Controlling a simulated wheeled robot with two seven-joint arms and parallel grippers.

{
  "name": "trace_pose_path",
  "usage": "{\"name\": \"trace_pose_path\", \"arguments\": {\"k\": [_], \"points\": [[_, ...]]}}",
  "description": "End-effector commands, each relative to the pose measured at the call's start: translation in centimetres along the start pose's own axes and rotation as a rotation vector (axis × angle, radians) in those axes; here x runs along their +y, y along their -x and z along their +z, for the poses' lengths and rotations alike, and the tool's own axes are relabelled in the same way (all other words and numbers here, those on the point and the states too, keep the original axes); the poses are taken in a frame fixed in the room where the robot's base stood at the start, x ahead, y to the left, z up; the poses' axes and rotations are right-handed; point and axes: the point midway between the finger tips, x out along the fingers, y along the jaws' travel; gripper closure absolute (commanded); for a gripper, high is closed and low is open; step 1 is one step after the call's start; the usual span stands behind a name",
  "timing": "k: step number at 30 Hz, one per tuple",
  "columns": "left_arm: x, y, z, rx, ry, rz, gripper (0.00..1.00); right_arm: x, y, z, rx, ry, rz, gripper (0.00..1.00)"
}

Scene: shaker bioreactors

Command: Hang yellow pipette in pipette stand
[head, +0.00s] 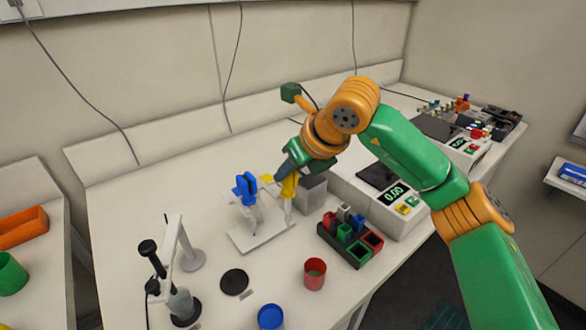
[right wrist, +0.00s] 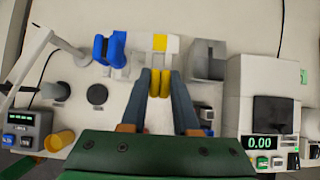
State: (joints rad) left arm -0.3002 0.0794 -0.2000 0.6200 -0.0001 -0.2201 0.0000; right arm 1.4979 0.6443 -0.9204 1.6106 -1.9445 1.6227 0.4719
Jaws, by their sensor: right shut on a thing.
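My right gripper (head: 287,172) is shut on the yellow pipette (head: 289,188), just right of the pipette stand. The pipette is roughly upright, its pale lower part pointing down toward the stand's right side. The white pipette stand (head: 268,238) stands on the table with a blue pipette (head: 246,187) on its left side. In the right wrist view, the yellow pipette (right wrist: 160,84) is between my fingers (right wrist: 158,92), and the blue pipette (right wrist: 109,48) is to the left. I cannot tell whether the yellow pipette touches the stand. My left gripper is out of view.
A grey box (head: 312,194) stands close to the right of the stand, beside a device with a 0.00 display (head: 394,194). A rack of coloured blocks (head: 347,252), a red cup (head: 315,274) and a black disc (head: 234,282) are in front. The table behind the stand is clear.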

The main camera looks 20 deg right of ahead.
Motion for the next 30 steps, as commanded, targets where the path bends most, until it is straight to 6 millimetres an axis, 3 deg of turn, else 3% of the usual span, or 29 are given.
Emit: {"name": "trace_pose_path", "arguments": {"k": [30], "points": [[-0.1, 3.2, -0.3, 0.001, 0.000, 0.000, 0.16, 0.0, -2.4, 3.2, 0.001, 0.001, -0.002, 1.00]]}}
